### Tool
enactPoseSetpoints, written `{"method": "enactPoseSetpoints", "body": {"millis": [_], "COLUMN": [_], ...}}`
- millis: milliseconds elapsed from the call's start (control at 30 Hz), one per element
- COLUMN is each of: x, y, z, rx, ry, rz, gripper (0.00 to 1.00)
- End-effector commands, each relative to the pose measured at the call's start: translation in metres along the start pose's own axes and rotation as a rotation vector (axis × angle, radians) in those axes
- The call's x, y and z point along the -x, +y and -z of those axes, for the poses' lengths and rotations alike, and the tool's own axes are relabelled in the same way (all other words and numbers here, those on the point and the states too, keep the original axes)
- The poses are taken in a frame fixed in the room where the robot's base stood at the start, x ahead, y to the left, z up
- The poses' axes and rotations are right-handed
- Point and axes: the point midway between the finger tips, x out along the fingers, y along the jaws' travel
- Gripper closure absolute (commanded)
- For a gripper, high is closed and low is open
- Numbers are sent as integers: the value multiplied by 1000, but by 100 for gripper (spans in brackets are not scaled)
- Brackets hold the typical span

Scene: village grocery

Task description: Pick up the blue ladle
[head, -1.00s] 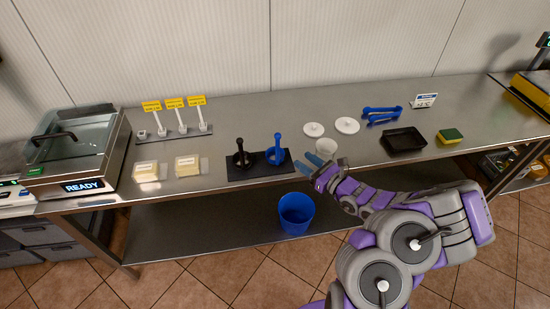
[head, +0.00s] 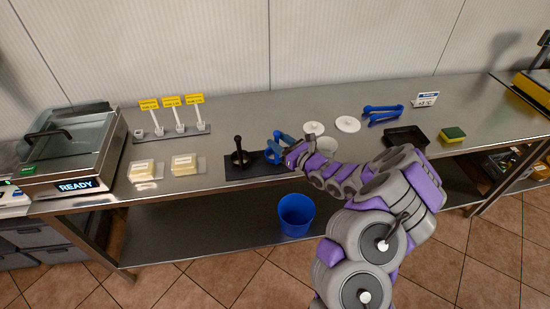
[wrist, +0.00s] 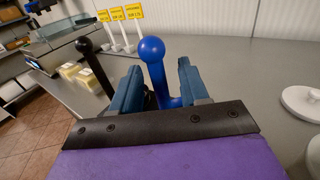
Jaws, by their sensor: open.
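The blue ladle (wrist: 153,62) stands upright with a round knob on top, on a dark mat (head: 238,172) on the steel counter. In the wrist view its handle rises between the two blue fingers of my gripper (wrist: 157,88). The fingers are apart, one on each side of the handle, with a gap visible on at least the right. In the head view my gripper (head: 283,147) is at the ladle and partly hides it. A black ladle (head: 239,150) stands to the left on the same mat; it also shows in the wrist view (wrist: 92,62).
White lids (head: 347,124) and a white bowl (head: 326,146) are to the right. Blue tongs (head: 382,115), a black tray (head: 405,138) and a sponge (head: 453,133) lie farther right. Wrapped blocks (head: 184,165) sit left. A blue bucket (head: 296,215) is below the counter.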

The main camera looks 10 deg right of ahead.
Motion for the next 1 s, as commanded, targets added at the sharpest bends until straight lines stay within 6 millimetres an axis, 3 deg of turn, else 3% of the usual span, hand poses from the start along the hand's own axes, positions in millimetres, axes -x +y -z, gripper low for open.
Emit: {"method": "enactPoseSetpoints", "body": {"millis": [100,367,833,1000], "x": [-10,-12,-12,-12], "y": [0,0,0,0], "z": [0,-1,-1,-1], "rx": [4,2,2,2], "ry": [0,-1,0,0], "rz": [-1,1,0,0], "gripper": [55,55,100,100]}}
